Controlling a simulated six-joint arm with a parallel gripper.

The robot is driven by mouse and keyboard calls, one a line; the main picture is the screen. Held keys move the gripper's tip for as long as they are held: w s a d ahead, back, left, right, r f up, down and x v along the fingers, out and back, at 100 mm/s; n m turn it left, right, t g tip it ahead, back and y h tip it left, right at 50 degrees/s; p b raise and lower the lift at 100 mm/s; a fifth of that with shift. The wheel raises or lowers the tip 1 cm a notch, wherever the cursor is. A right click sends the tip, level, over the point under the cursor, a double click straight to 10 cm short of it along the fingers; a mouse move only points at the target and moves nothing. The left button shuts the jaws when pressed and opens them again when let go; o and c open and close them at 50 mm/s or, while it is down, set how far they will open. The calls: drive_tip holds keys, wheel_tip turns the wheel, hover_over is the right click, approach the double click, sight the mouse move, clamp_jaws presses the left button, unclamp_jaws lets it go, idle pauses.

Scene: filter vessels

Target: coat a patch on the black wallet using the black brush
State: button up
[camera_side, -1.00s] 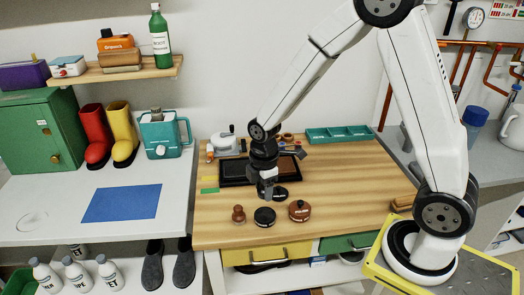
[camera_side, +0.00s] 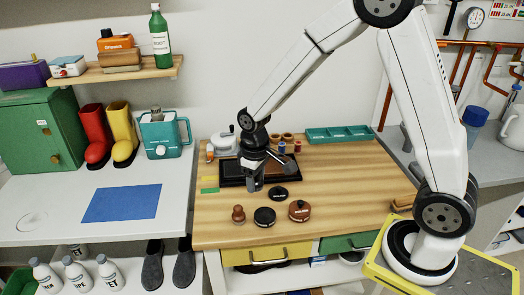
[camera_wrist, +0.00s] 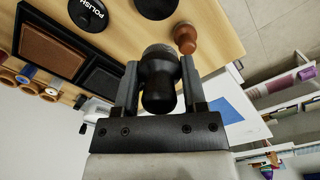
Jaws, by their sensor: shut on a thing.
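My gripper (camera_side: 254,184) is shut on the black brush (camera_wrist: 162,82), whose rounded black handle sits between the fingers in the wrist view. The brush head points away from the wrist and is partly hidden by the handle. In the side view my gripper is at the front left part of a black tray (camera_wrist: 78,58). The black wallet (camera_wrist: 101,80) appears as a dark panel in the tray, beside a brown wallet (camera_wrist: 50,50). In the side view my gripper and wrist cover much of the tray. Contact between brush and wallet cannot be told.
A black polish tin (camera_side: 279,193) is right of my gripper. A brown brush (camera_side: 239,214), another black tin (camera_side: 264,217) and a brown tin (camera_side: 299,211) stand in front.

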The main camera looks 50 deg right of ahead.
drive_tip(key=shift+w+r+m, duration=0.15)
drive_tip(key=shift+m, duration=0.75)
drive_tip(key=shift+w, duration=0.1)
drive_tip(key=shift+w+d, duration=0.15)
drive_tip(key=shift+w, duration=0.05)
drive_tip(key=w+d+f, duration=0.1)
drive_tip(key=w+d, duration=1.2)
drive_tip(key=d, duration=0.3)
drive_tip(key=shift+f, duration=0.3)
drive_tip(key=shift+f, duration=0.1)
